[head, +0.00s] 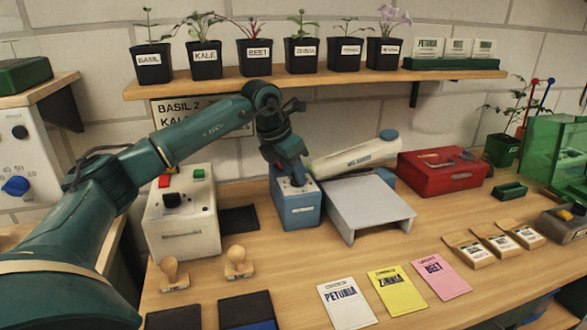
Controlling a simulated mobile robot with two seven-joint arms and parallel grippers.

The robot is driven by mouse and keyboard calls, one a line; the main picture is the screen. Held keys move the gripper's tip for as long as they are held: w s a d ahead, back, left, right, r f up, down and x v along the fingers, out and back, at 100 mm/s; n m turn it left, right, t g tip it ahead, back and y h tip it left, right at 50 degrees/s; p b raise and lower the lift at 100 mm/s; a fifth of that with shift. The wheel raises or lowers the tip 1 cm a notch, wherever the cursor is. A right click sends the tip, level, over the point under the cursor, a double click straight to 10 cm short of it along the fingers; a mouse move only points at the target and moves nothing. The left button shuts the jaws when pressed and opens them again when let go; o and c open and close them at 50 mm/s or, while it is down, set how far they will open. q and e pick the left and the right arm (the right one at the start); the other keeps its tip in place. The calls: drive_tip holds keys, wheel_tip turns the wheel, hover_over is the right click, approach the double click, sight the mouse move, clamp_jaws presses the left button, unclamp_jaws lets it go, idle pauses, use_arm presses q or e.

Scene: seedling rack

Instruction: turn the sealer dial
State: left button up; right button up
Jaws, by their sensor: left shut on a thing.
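A cream box (183,222) with a red button, a green button and a black dial (172,200) stands left of centre. A blue box (299,211) with a pale front label stands to its right. My left gripper (294,182) points down at the top of the blue box, clear of the cream box's dial. It is shut on a small part there, mostly hidden by the fingers; I cannot tell whether that part is a dial. No readable word marks which device is the sealer. My right gripper is not in view.
A grey sloped stand (368,203) and a white tube (352,155) sit close right of the blue box. A shelf of potted seedlings (300,80) hangs above. A blue knob (16,186) is at far left.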

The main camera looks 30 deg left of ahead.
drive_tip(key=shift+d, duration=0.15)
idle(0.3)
use_arm(q)
drive_tip(key=o, duration=1)
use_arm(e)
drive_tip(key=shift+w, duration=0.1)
use_arm(q)
drive_tip(key=v, duration=0.2)
drive_tip(key=shift+s+r, duration=0.15)
drive_tip(key=shift+r, duration=0.25)
drive_tip(key=s+a+b, duration=0.1)
drive_tip(key=s, duration=0.2)
drive_tip(key=s+a+b, duration=0.1)
drive_tip(key=s+a, duration=0.1)
drive_tip(key=s, duration=0.2)
drive_tip(key=s+a+b, duration=0.1)
drive_tip(key=s, duration=0.3)
drive_tip(key=shift+s+a+r, duration=0.1)
drive_tip(key=shift+s+a, duration=0.05)
drive_tip(key=shift+s, duration=0.05)
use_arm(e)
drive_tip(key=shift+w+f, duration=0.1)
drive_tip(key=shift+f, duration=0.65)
use_arm(q)
drive_tip(key=shift+c, duration=0.3)
